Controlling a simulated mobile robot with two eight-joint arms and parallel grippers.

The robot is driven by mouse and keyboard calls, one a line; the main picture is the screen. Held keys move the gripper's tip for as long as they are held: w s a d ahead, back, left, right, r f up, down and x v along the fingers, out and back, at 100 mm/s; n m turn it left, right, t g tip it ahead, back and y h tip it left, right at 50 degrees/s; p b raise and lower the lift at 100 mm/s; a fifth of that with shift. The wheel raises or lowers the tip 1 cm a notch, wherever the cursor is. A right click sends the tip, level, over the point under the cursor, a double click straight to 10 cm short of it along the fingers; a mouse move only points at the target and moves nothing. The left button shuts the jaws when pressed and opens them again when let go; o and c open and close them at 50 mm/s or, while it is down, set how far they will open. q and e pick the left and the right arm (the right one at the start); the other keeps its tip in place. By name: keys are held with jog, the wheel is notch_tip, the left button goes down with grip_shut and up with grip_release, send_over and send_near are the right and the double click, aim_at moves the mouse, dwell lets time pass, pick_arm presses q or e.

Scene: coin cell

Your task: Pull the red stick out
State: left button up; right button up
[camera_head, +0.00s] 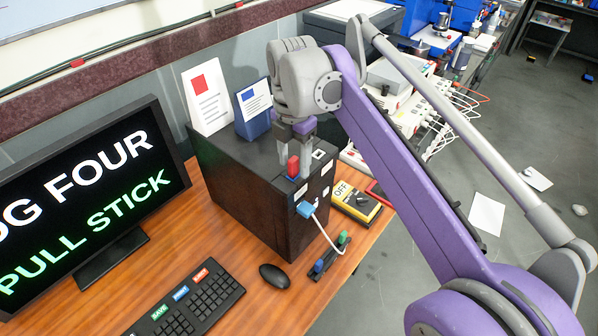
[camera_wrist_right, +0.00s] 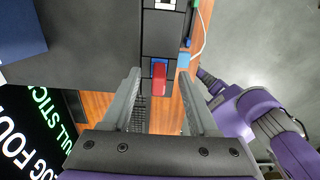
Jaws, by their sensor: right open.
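The red stick (camera_head: 293,166) stands up from a blue base at the front edge of a black computer case's top. In the right wrist view the red stick (camera_wrist_right: 159,82) and its blue base show between the finger lines, with a gap on each side. My right gripper (camera_head: 294,157) is open, pointing down over the case, with its fingers on either side of the stick. Its two fingers also show in the right wrist view (camera_wrist_right: 158,74). I cannot tell exactly how far down the fingertips reach along the stick. My left gripper is not in view.
The black case (camera_head: 240,190) carries a white card (camera_head: 206,98) and a blue card holder (camera_head: 254,110). A monitor (camera_head: 90,200) reading "PULL STICK", a keyboard (camera_head: 190,305), a mouse (camera_head: 274,276) and a yellow switch box (camera_head: 356,201) surround it. A white cable plugs into the case's front.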

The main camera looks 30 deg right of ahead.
jog(key=shift+s+d+f, duration=0.15)
jog(key=shift+d+f, duration=0.15)
jog(key=shift+f, duration=0.25)
jog(key=shift+w+a, duration=0.2)
jog(key=shift+a, duration=0.25)
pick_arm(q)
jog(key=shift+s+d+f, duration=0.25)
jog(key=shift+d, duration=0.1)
pick_arm(e)
jog(key=shift+d, duration=0.1)
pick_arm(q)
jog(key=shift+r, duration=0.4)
pick_arm(e)
jog(key=shift+c, duration=0.2)
grip_shut()
